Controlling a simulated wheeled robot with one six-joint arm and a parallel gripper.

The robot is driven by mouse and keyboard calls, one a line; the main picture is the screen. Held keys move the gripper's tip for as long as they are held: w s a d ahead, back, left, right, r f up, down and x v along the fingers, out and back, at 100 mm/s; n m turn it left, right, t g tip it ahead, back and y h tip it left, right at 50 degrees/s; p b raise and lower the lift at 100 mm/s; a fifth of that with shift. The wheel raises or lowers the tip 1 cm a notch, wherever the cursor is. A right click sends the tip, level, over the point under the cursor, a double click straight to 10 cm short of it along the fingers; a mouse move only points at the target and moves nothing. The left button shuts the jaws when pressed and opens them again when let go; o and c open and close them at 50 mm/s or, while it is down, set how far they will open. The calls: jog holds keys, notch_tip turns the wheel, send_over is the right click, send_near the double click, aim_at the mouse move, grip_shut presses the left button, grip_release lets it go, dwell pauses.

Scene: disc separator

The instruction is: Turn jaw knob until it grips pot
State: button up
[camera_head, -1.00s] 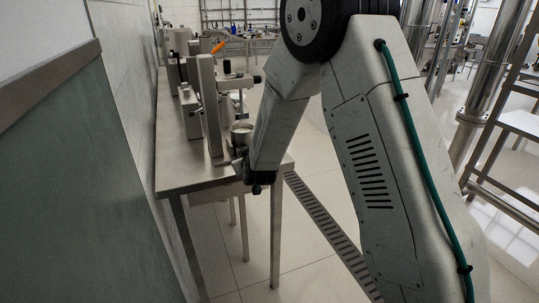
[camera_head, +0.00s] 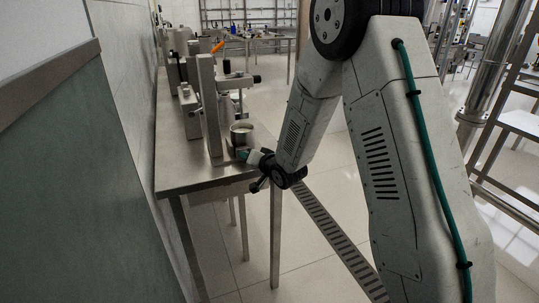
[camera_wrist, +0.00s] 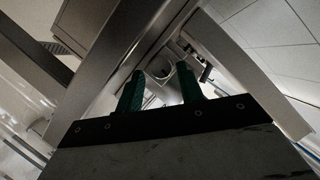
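A metal pot (camera_head: 241,133) stands upright on the steel bench beside the tall post (camera_head: 209,105) of the machine. In the wrist view a round metal form (camera_wrist: 160,70), perhaps the pot, shows beyond my fingers. My gripper (camera_head: 242,154) is just below and in front of the pot in the head view. In the wrist view its two green fingers (camera_wrist: 163,82) stand apart with nothing clearly held between them. I cannot make out the jaw knob or whether my fingertips touch anything. The jaws around the pot are too small to tell.
The steel bench (camera_head: 185,178) runs along the wall on the left. A dark knob (camera_head: 257,78) sticks out from the machine above the pot. An orange handle (camera_head: 218,46) rises behind the post.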

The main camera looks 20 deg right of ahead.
jog(key=s+d+r+n+t+h, duration=0.1)
jog(key=s+d+r+n+h, duration=0.2)
jog(key=s+d+n+h, duration=0.1)
jog(key=shift+d+n, duration=0.55)
jog(key=shift+n, duration=0.55)
jog(key=shift+s, duration=0.1)
